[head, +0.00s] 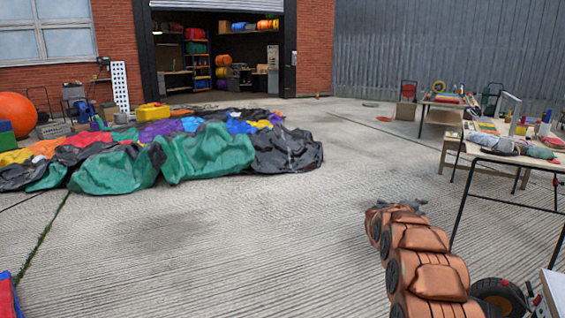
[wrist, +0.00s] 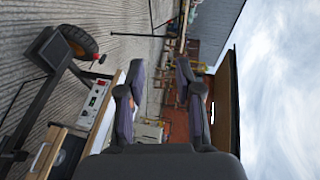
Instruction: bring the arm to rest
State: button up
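My copper-coloured arm (head: 425,262) reaches out from the lower right of the head view, above the concrete. My gripper (wrist: 160,72) shows in the wrist view with its two dark fingers apart and nothing between them. In the head view only small grey parts of the gripper (head: 398,204) show past the far end of the arm, and its fingers cannot be made out there. The wrist view is turned on its side, with sky on the right.
A crumpled heap of coloured fabric (head: 205,153) lies at left-centre. A cluttered table (head: 515,158) stands right of the arm. A black wheel (head: 498,297) is close beside the arm. The wrist view shows a control box (wrist: 95,95) near the gripper. Open concrete (head: 240,235) lies left of the arm.

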jog(key=a+r+n+t+y+p, duration=0.4)
jog(key=a+r+n+y+p, duration=0.5)
jog(key=a+r, duration=0.75)
jog(key=s+a+r+n+g+y+p, duration=0.45)
jog(key=s+a+n, duration=0.45)
jog(key=s+a, duration=0.6)
jog(key=s+a+r+n+g+y+p, duration=0.1)
jog(key=s+a+n+g+p, duration=0.15)
jog(key=s, duration=0.85)
jog(key=s+a+r+n+g+y+p, duration=0.1)
jog(key=s+a+n+g+p, duration=0.2)
jog(key=s, duration=0.9)
jog(key=s+d+n+g+h+p, duration=0.1)
jog(key=s+d+n+g+p, duration=0.1)
jog(key=s, duration=1.1)
jog(key=s+d+r+n+g+h+p, duration=0.1)
jog(key=s+d+p, duration=0.4)
jog(key=s, duration=0.9)
jog(key=shift+d+r+n+g+h, duration=0.3)
jog(key=shift+d+n+g+h, duration=0.25)
jog(key=shift+g, duration=0.65)
